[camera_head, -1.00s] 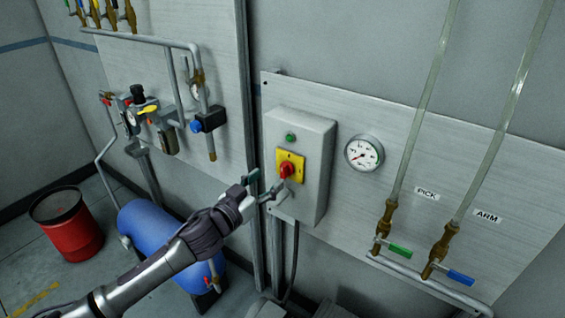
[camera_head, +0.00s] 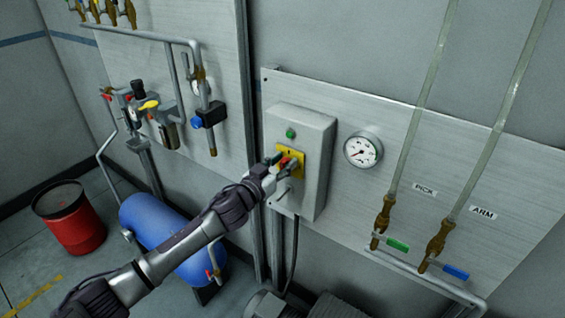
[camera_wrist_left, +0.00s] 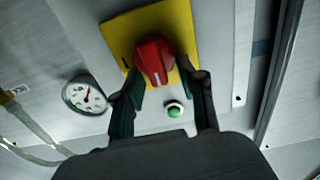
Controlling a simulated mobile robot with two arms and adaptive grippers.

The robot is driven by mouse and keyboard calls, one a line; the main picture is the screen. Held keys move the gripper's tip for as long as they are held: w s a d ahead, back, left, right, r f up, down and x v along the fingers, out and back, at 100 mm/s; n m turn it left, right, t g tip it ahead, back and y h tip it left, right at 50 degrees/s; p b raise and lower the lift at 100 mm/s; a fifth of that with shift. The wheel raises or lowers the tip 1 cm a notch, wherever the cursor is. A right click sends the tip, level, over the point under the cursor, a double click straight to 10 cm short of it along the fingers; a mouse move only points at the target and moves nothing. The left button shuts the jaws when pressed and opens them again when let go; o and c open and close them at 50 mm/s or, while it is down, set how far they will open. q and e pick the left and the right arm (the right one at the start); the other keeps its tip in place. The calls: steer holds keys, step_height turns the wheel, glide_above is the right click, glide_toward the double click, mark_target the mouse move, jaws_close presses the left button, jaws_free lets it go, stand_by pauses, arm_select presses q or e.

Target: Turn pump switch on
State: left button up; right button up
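The pump switch is a red rotary knob (camera_head: 286,161) on a yellow plate (camera_head: 296,153), on the front of a grey box (camera_head: 315,150). My left gripper (camera_head: 281,163) is at the knob and partly hides it in the head view. In the left wrist view the knob (camera_wrist_left: 155,60) has a white mark and sits between the tips of my open left fingers (camera_wrist_left: 162,82). The left-hand finger looks very close to it; contact cannot be told. A green round light or button (camera_head: 291,134) is on the same box. My right gripper is not in view.
A pressure gauge (camera_head: 362,149) is to the right of the box. Pipes with green (camera_head: 397,245) and blue (camera_head: 456,272) valve handles are further right. A blue tank (camera_head: 160,228) and a red bin (camera_head: 70,217) stand on the floor at left.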

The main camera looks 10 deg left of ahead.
arm_select(q)
steer(key=c, duration=0.5)
steer(key=shift+m, duration=0.3)
steer(key=m, duration=0.3)
steer(key=shift+s+d+m, duration=0.15)
steer(key=shift+d+m, duration=0.15)
steer(key=m, duration=0.4)
steer(key=f+m, duration=0.1)
steer(key=m, duration=0.4)
steer(key=d+f+m, duration=0.1)
steer(key=m, duration=0.3)
steer(key=shift+s+d+m, duration=0.1)
steer(key=shift+s+m, duration=0.15)
steer(key=shift+m, duration=0.15)
